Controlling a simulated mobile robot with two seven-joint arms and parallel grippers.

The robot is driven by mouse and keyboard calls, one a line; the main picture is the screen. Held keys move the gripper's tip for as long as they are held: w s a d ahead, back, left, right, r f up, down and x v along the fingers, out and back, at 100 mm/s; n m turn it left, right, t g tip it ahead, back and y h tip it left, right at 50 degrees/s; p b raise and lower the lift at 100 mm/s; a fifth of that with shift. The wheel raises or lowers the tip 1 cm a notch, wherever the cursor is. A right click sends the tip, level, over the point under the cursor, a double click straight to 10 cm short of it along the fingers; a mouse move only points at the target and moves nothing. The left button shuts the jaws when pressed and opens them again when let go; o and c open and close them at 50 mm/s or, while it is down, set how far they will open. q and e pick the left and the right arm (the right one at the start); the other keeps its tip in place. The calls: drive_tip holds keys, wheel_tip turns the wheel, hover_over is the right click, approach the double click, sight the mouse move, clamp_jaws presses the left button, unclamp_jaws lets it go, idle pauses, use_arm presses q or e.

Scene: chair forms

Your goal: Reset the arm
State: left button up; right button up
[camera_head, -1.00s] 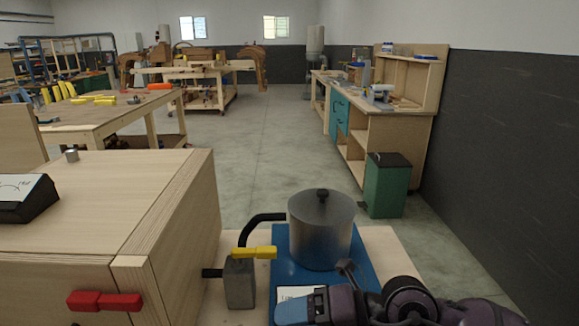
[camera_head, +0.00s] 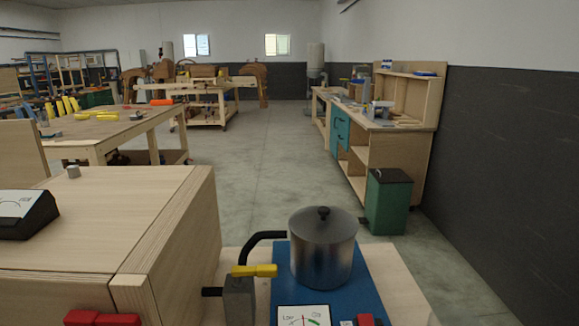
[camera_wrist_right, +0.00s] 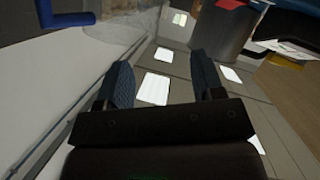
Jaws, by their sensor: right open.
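My right gripper (camera_wrist_right: 163,78) shows only in the right wrist view. Its two blue-grey fingers stand apart with nothing between them. Behind the fingers are grey surfaces with bright white rectangles, which look like ceiling panels and lights. My right arm is out of sight in the head view. My left arm and gripper are in neither view.
A lidded metal pot (camera_head: 323,250) stands on a blue base with a gauge (camera_head: 303,317) in front. A yellow-handled valve (camera_head: 254,271) is beside it. A wooden box (camera_head: 110,215) fills the left foreground. A green bin (camera_head: 388,205) stands behind right. The floor (camera_head: 255,170) beyond is open.

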drive_tip(key=s+d+f+m+g+y, duration=0.1)
drive_tip(key=s+f+g, duration=0.55)
drive_tip(key=s, duration=0.35)
drive_tip(key=s+d+f+m+g+y, duration=0.1)
drive_tip(key=s+d+f+m+g, duration=0.1)
drive_tip(key=s+f+g, duration=0.45)
drive_tip(key=w+f+n+t, duration=0.1)
drive_tip(key=w+f+t, duration=0.3)
drive_tip(key=f+t, duration=0.5)
drive_tip(key=shift+w+a+f+t, duration=0.15)
drive_tip(key=shift+w+a+t, duration=0.15)
drive_tip(key=shift+w+a, duration=0.05)
drive_tip(key=c, duration=0.4)
drive_tip(key=shift+o, duration=0.2)
drive_tip(key=shift+a, duration=0.1)
